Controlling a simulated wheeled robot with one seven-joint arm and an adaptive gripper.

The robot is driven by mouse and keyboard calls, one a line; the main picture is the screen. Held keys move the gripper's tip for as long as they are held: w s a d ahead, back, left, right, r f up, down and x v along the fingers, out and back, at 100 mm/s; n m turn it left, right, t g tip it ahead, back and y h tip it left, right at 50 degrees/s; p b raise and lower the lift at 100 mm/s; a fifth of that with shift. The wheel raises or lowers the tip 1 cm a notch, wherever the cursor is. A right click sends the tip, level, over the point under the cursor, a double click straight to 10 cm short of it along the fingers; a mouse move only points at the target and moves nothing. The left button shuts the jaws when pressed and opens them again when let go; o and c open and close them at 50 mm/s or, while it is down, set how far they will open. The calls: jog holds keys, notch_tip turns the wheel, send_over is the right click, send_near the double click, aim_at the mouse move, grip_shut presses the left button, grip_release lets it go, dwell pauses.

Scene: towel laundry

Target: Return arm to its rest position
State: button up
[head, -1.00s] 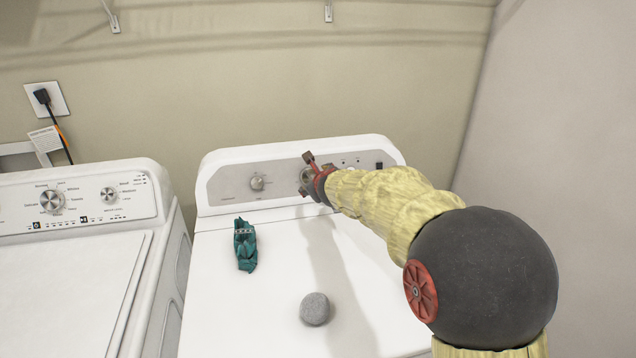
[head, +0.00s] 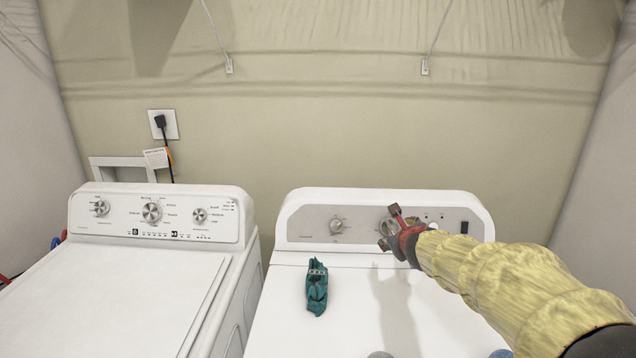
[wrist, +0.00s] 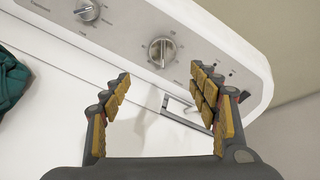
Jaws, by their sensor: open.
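My gripper (head: 392,228) is at the control panel of the right-hand machine, in front of its large knob (wrist: 161,53). In the wrist view my gripper (wrist: 160,92) has its two padded fingers spread wide with nothing between them. The knob shows beyond the fingertips, apart from them. My arm reaches in from the right in the head view and hides part of the panel and the machine's top.
The right machine (head: 280,310) carries a crumpled teal cloth (head: 317,288) and a grey round object (head: 380,355) cut off by the lower edge. A second white machine (head: 130,290) stands on the left. Wall brackets (head: 229,68) hang above. Space above the panels is free.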

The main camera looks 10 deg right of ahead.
jog(key=s+a+r+n+g+y+p, duration=0.1)
jog(key=s+a+r+n+y+p, duration=0.45)
jog(key=s+a+n, duration=0.9)
jog(key=s+f+n+g+h, duration=0.1)
jog(key=s+n+g, duration=0.1)
jog(key=s+n, duration=0.6)
jog(key=s+f+n+g+h+p, duration=0.1)
jog(key=s+n, duration=0.8)
jog(key=s, duration=0.9)
jog(key=shift+d+f+g+h, duration=0.25)
jog(key=shift+d+g+h, duration=0.2)
jog(key=shift+g, duration=0.75)
